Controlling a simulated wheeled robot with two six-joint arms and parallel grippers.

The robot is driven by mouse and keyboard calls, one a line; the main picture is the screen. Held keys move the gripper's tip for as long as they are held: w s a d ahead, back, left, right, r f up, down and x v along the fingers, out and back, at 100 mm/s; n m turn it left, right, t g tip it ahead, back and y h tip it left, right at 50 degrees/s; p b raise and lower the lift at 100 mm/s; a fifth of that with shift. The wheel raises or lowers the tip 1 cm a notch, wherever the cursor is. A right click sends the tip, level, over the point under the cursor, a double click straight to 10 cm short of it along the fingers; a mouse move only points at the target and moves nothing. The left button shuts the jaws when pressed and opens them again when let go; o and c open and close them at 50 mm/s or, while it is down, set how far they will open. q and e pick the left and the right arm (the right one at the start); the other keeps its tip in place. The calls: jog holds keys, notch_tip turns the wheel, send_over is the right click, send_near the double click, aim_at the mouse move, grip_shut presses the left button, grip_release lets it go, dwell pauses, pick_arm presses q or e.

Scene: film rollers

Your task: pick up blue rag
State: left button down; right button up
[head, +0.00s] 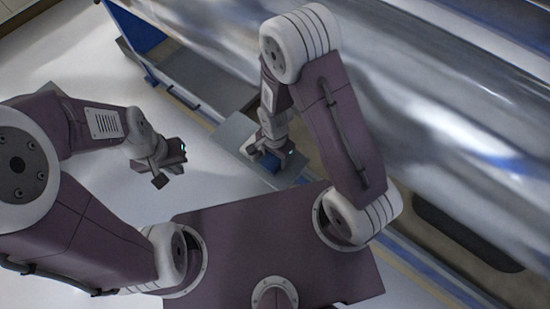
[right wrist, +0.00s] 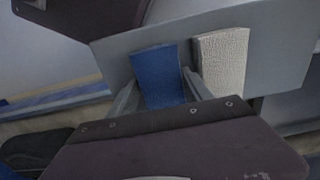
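The blue rag (right wrist: 157,72) lies on a grey shelf (right wrist: 115,55) in the right wrist view. My right gripper (right wrist: 161,77) has its two fingers spread, one at each side of the blue rag, close to its edges. Whether the fingers touch the rag cannot be told. In the head view, my right gripper (head: 278,153) is low over the shelf (head: 233,130), with a patch of the blue rag (head: 268,164) just below it. My left gripper (head: 172,162) is over the pale floor at the left, away from the rag; its finger opening is unclear.
A white textured rag (right wrist: 222,58) lies right beside the blue one on the shelf. A large shiny metal roller (head: 440,110) runs along the right of the head view. A grey open bin (head: 205,75) with a blue side stands behind the shelf. The floor at left is clear.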

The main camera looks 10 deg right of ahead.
aim_at(275, 157)
notch_tip(275, 157, up, 10)
jog(key=p, duration=0.4)
jog(key=o, duration=0.7)
jog(key=c, duration=0.5)
jog(key=shift+a, duration=0.1)
jog(key=shift+c, duration=0.2)
